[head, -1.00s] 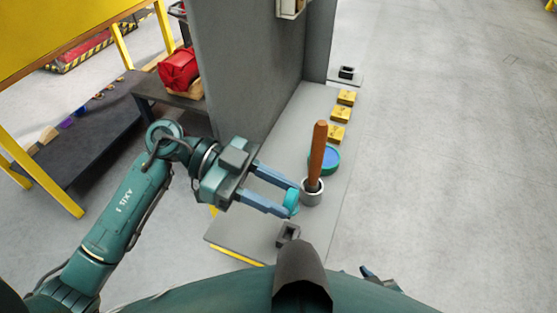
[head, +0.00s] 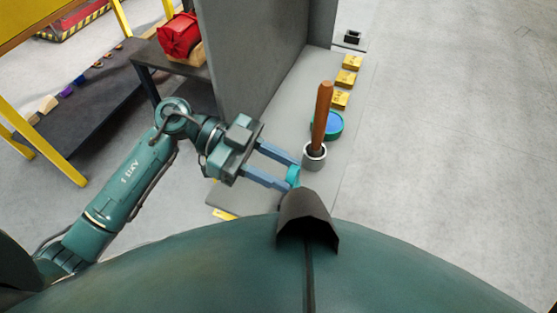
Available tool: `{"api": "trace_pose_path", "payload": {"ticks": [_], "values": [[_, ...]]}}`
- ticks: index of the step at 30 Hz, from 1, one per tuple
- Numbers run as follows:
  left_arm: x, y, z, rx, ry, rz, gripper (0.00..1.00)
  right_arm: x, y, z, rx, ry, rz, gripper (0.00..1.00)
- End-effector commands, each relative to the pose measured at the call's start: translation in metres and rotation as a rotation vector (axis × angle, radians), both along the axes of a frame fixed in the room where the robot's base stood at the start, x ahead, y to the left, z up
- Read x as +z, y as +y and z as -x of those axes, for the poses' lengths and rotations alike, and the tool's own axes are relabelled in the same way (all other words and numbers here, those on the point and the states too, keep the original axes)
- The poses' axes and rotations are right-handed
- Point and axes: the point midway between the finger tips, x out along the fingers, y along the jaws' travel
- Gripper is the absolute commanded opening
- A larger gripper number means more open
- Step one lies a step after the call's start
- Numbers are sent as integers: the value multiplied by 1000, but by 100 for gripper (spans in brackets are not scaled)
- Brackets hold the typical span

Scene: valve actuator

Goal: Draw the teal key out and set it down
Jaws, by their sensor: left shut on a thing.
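The teal key (head: 293,176) shows as a small teal piece between the fingertips of my left gripper (head: 289,174). The gripper is shut on it, just left of and below the grey round holder (head: 314,158). Most of the key is hidden by the fingers, and I cannot tell whether it touches anything below. My right gripper is not in view.
A brown wooden handle (head: 322,112) stands upright in the grey holder. Behind it lies a round blue dish (head: 334,124) with a teal rim. Several yellow blocks (head: 346,77) line the grey ledge (head: 285,117). A tall grey panel (head: 255,60) rises at the left. Open floor lies right.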

Motion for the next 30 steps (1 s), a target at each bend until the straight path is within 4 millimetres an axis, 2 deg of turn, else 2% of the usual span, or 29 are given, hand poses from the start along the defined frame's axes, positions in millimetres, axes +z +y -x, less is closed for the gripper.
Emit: {"api": "trace_pose_path", "payload": {"ticks": [3, 9, 30], "values": [[-11, 0, 0, -1, 1, 0, 11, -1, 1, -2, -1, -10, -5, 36], [-17, 0, 0, 0, 1, 0, 11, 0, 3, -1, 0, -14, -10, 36], [-17, 0, 0, 0, 1, 0, 11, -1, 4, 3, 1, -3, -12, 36]]}}
